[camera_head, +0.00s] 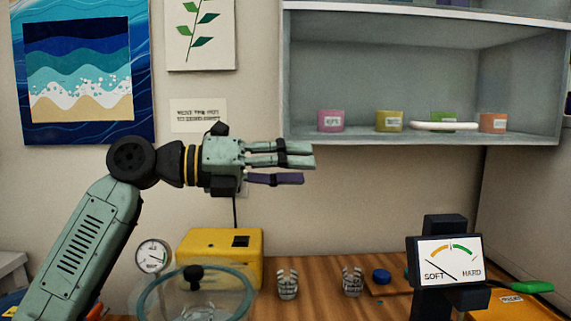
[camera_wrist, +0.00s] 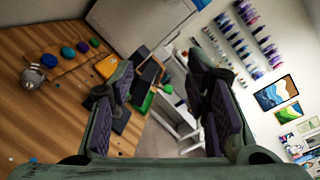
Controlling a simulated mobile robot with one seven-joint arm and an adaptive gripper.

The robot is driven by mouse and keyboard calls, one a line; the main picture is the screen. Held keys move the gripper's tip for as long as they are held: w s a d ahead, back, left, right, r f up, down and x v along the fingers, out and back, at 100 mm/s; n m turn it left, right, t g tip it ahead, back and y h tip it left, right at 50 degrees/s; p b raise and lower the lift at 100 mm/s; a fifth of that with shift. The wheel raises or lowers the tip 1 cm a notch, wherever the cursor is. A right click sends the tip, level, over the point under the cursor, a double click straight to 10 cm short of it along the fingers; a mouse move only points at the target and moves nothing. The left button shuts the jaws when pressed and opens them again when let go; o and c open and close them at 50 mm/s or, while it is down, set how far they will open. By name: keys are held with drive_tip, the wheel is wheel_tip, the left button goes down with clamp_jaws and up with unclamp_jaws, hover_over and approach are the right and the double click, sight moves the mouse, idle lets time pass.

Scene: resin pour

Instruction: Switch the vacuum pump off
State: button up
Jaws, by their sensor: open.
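The vacuum pump looks to be the yellow box (camera_head: 205,249) on the wooden bench, with a small black switch (camera_head: 240,241) on its upper face. I cannot tell the switch's position. A dark cord runs up the wall behind it. My gripper (camera_head: 306,166) is open and empty, held in the air above and to the right of the pump, its fingers pointing right. In the wrist view my gripper (camera_wrist: 160,68) has its two fingers apart with nothing between them. I do not make out the pump in the wrist view.
A clear round chamber (camera_head: 240,299) with a black knob stands before the pump, beside a round gauge (camera_head: 153,256). A SOFT/HARD meter (camera_head: 448,260) stands at the right front. A shelf (camera_head: 300,139) with coloured pots hangs above.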

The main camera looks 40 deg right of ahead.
drive_tip(key=shift+s+a+r+h, duration=0.2)
drive_tip(key=shift+a+r+h, duration=0.3)
drive_tip(key=shift+a+r, duration=0.3)
